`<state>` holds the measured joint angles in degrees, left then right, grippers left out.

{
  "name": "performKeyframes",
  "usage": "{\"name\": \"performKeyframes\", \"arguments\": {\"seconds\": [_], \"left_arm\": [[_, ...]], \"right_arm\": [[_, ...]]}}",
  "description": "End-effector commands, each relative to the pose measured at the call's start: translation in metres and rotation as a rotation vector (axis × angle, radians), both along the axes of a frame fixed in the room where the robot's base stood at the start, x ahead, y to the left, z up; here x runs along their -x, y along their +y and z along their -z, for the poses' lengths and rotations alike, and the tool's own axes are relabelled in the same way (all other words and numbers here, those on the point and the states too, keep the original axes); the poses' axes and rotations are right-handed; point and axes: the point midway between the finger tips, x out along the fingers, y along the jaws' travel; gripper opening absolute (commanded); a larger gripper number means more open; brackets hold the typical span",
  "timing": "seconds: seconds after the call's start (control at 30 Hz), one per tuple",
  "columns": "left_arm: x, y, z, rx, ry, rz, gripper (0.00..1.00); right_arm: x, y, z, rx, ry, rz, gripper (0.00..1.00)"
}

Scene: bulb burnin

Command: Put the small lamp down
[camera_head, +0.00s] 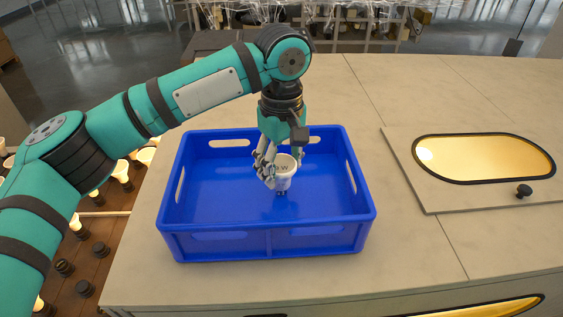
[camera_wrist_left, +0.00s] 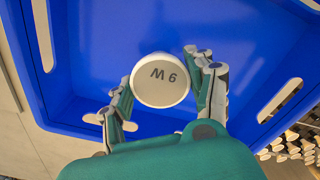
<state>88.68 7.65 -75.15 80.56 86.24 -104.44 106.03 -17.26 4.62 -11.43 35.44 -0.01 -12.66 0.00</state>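The small lamp (camera_head: 284,170) is white with a round face and a dark cap below. It is upright inside the blue crate (camera_head: 200,246), face up. In the left wrist view its face (camera_wrist_left: 160,80) carries the marking "9 W", upside down. My left gripper (camera_head: 281,168) reaches down into the crate, with fingers on both sides of the lamp, close against it. It appears shut on the lamp; the contact is partly hidden. I cannot tell whether the cap touches the crate floor. My right gripper is in neither view.
The crate looks otherwise empty and stands on a pale worktop (camera_head: 420,95). Several lamps and dark sockets sit on a brown rack (camera_head: 97,242) at the left. The worktop behind the crate is clear.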

Motion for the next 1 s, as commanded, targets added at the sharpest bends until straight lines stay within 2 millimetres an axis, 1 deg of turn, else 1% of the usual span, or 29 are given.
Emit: {"name": "performKeyframes", "arguments": {"seconds": [0.03, 0.13, 0.17, 0.43, 0.5, 0.63, 0.73, 0.77, 0.8, 1.0], "left_arm": [[0.000, 0.000, 0.000, 0.000, 0.000, 0.000, 0.62], [0.000, 0.000, 0.000, 0.000, 0.000, 0.000, 0.75], [0.000, 0.000, 0.000, 0.000, 0.000, 0.000, 0.78], [0.000, 0.000, -0.001, 0.000, 0.000, 0.000, 0.78], [0.000, 0.000, -0.005, 0.000, -0.001, 0.000, 0.78], [0.000, 0.000, -0.022, 0.001, 0.000, 0.000, 0.78], [0.000, 0.000, -0.041, 0.002, 0.000, 0.000, 0.78], [0.000, -0.001, -0.045, 0.002, 0.000, 0.000, 0.78], [-0.001, -0.001, -0.049, 0.002, -0.003, -0.001, 0.78], [0.000, -0.001, -0.092, 0.002, -0.001, 0.000, 0.78]], "right_arm": [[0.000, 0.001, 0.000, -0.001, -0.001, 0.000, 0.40], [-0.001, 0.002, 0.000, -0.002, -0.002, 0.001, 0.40], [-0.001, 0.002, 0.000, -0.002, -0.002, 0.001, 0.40], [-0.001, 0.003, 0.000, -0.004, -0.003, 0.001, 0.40], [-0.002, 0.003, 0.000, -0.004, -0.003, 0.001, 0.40], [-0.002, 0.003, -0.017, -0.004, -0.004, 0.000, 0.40], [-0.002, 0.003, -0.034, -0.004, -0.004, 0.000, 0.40], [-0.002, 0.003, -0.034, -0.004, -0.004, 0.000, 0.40], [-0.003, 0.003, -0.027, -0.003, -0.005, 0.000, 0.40], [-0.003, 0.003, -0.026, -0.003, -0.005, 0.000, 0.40]]}}
